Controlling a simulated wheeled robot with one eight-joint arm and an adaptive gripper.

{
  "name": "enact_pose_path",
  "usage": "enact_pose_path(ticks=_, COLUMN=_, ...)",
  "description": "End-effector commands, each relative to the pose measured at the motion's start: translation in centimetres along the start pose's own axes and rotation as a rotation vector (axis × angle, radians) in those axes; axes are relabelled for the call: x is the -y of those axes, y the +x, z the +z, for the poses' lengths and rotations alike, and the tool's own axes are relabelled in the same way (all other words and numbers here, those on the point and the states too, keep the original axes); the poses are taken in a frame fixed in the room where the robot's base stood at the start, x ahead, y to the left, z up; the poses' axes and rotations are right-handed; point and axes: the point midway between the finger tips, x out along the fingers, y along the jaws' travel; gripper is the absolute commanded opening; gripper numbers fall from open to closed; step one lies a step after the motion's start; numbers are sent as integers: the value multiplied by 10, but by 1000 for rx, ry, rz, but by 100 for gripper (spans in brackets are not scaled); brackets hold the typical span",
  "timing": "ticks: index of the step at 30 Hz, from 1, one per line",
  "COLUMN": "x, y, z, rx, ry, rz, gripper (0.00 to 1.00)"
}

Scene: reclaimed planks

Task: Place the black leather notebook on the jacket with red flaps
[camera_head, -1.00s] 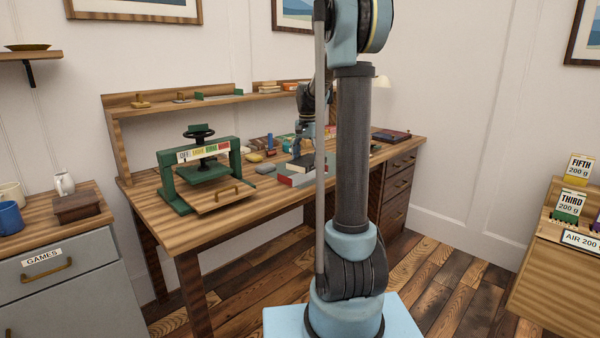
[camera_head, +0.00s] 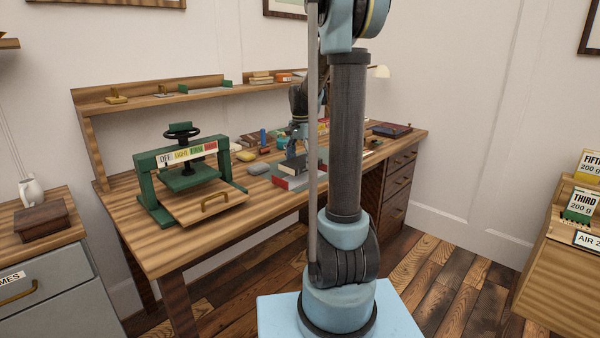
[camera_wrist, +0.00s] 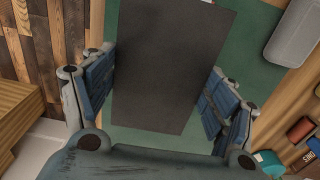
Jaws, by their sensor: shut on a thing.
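The black leather notebook (camera_wrist: 165,65) fills the middle of the wrist view, between the two blue-padded fingers of my gripper (camera_wrist: 156,90), which is shut on it. In the head view the notebook (camera_head: 292,163) is a small dark slab below my gripper (camera_head: 298,140). Under it on the bench is a red and grey block-like thing (camera_head: 291,183), which looks like the jacket with red flaps. In the wrist view a dark green surface (camera_wrist: 255,45) lies beneath the notebook. I cannot tell whether notebook and surface touch.
A green press (camera_head: 148,190) with a handwheel and a wooden board stands on the left of the wooden bench (camera_head: 170,245). Small coloured items and a grey rounded block (camera_head: 259,169) lie nearby. The bench's front left is clear.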

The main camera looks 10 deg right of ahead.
Motion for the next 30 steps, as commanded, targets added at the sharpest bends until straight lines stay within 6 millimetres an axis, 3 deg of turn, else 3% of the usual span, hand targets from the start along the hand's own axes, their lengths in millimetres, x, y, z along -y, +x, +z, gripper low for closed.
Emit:
enact_pose_path(ticks=10, x=1, y=38, z=0, rx=0, ry=0, rz=0, gripper=48)
enact_pose_path(ticks=23, x=0, y=44, z=0, rx=0, ry=-1, rz=0, gripper=48)
enact_pose_path(ticks=24, x=0, y=44, z=0, rx=0, ry=-1, rz=0, gripper=85)
enact_pose_path(ticks=26, x=0, y=44, z=0, rx=0, ry=-1, rz=0, gripper=98)
enact_pose_path(ticks=30, x=0, y=44, z=0, rx=0, ry=0, rz=0, gripper=98)
